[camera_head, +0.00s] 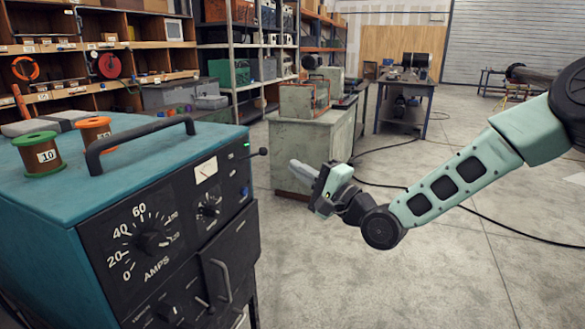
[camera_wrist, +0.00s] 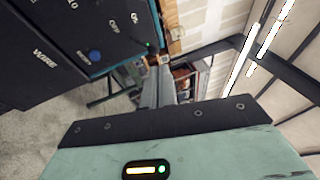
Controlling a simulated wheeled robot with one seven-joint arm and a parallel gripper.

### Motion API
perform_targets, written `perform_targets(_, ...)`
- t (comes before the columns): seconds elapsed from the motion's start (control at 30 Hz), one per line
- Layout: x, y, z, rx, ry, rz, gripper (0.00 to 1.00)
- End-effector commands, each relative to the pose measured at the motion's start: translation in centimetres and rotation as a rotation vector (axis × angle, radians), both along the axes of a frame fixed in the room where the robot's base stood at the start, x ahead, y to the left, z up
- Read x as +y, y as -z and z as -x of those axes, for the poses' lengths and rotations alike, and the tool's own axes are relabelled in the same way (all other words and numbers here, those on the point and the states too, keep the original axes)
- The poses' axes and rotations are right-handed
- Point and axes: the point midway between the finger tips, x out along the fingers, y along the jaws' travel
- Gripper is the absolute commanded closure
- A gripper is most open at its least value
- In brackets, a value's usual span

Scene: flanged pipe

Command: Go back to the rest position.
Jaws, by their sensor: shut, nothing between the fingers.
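My gripper (camera_head: 300,172) is in the middle of the head view, at the end of my pale green arm. Its fingers are shut together with nothing between them and point left toward the teal welding machine (camera_head: 150,150). The fingertips are apart from the machine, to the right of its front panel. In the wrist view my gripper (camera_wrist: 160,72) shows its fingers close together, with the machine's dark panel (camera_wrist: 60,50) at the upper left.
The machine carries a black handle (camera_head: 140,135), a green spool (camera_head: 40,155) and an orange spool (camera_head: 93,132). A grey cabinet (camera_head: 310,150) stands behind my gripper. A workbench (camera_head: 405,85) is farther back. Black cables (camera_head: 480,215) lie on the floor, which is otherwise open at the front right.

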Motion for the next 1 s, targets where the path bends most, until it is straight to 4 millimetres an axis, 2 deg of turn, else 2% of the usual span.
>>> perform_targets(0.33,-4.2,1.1,3.2,0.000,0.001,0.001,1.00)
perform_targets(0.47,-4.9,1.2,3.9,-0.001,0.000,-0.001,1.00)
perform_targets(0.57,-4.4,1.5,4.6,-0.004,-0.009,0.063,1.00)
perform_targets(0.67,-2.7,2.8,6.0,-0.016,-0.031,0.248,1.00)
perform_targets(0.8,-1.2,5.9,9.7,-0.053,-0.098,0.675,1.00)
perform_targets(0.87,-1.4,7.0,11.5,-0.073,-0.138,0.864,1.00)
perform_targets(1.0,-3.8,8.5,16.4,-0.110,-0.261,1.262,1.00)
